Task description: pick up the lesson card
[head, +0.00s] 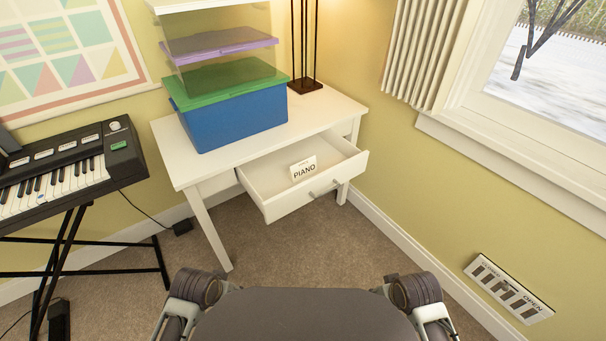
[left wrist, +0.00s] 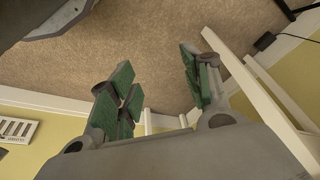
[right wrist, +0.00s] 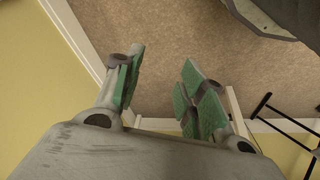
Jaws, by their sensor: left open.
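The lesson card (head: 303,169), white with the word PIANO in dark letters, is in the open drawer (head: 289,207) of the white desk. It appears propped at a tilt, its printed face toward me. My left gripper (left wrist: 156,66) is open and empty, with green finger pads, above the carpet. My right gripper (right wrist: 163,62) is also open and empty above the carpet. Neither gripper shows in the head view, and the card shows in neither wrist view.
The white desk (head: 327,112) carries a blue box with a green lid (head: 235,115), stacked bins and a dark lamp base (head: 305,87). A keyboard (head: 60,180) on a black stand is at left. Carpet before the drawer is clear.

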